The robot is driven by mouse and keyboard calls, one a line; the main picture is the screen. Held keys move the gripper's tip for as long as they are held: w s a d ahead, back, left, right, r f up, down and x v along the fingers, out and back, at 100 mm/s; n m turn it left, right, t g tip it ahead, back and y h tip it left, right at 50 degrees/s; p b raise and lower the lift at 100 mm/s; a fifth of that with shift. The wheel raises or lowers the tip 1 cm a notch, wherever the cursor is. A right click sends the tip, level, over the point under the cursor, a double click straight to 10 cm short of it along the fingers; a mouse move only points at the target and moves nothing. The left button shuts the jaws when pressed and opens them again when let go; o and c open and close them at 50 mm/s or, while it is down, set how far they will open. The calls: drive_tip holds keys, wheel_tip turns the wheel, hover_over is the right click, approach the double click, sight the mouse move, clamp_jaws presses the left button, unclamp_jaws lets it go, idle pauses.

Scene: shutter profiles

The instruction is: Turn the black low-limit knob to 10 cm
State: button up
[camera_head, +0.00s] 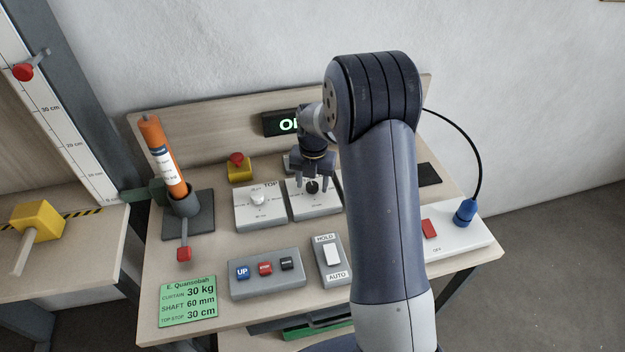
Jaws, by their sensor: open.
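The black knob (312,187) sits on a grey-white dial box (318,209) in the middle of the bench. My gripper (312,184) points down over this box with its fingers apart, one on each side of the black knob. I cannot tell whether the fingers touch it. The dial's markings are too small to read, and my arm covers the box's right edge. The scale (72,130) at the far left carries centimetre marks and a red-tipped pointer (24,72) above the 30 cm mark.
A similar box with a white knob (258,200), marked TOP, stands just left. In front are a button box (267,274) and a HOLD/AUTO switch (331,256). A yellow-based red button (238,167) and a partly hidden display (280,123) are behind.

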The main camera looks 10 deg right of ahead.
drive_tip(key=shift+f, duration=0.1)
drive_tip(key=c, duration=1)
drive_tip(key=shift+o, duration=0.2)
